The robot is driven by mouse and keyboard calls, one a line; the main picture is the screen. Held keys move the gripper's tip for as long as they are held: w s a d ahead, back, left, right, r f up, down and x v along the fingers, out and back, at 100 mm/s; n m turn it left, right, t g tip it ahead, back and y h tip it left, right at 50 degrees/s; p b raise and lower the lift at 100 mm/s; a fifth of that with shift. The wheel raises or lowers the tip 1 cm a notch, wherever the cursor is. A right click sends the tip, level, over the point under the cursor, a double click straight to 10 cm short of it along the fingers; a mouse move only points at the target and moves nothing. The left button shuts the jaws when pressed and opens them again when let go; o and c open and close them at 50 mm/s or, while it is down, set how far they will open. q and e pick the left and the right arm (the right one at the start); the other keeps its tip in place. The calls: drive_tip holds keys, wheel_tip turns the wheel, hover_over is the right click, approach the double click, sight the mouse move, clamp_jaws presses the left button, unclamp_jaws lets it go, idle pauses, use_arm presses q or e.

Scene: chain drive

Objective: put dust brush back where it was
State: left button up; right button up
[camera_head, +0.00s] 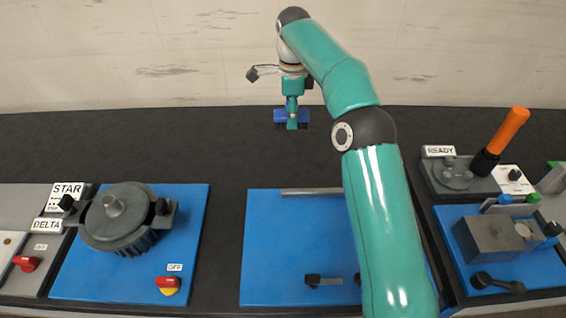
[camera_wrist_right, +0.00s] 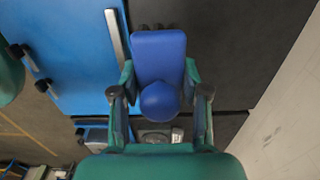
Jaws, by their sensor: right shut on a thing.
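The dust brush (camera_wrist_right: 158,60) is blue, with a flat body and a round knob. My right gripper (camera_wrist_right: 160,92) is shut on it, with one finger on each side of the knob. In the head view the brush (camera_head: 278,117) shows on both sides of the right gripper (camera_head: 292,124), over the dark back part of the bench. Dark bristle tips show below its blue body. I cannot tell whether they touch the surface. My left gripper is not in view.
A blue mat (camera_head: 290,250) with a grey metal bar (camera_head: 311,192) lies mid-bench, partly behind my right arm. A motor-like unit (camera_head: 125,220) stands on the left mat. An orange-handled lever (camera_head: 508,132) rises at the right. The dark back strip (camera_head: 180,145) is clear.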

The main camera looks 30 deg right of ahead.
hover_over(290, 174)
wheel_tip(290, 174, down, 14)
drive_tip(key=shift+d+f+b, duration=0.1)
drive_tip(key=shift+f+b, duration=0.15)
drive_tip(key=shift+b, duration=0.15)
drive_tip(key=shift+f+p, duration=0.4)
drive_tip(key=shift+f, duration=2.05)
drive_tip(key=o, duration=1.1)
drive_tip(key=shift+f, duration=0.1)
wheel_tip(290, 174, up, 12)
drive_tip(key=b, duration=0.1)
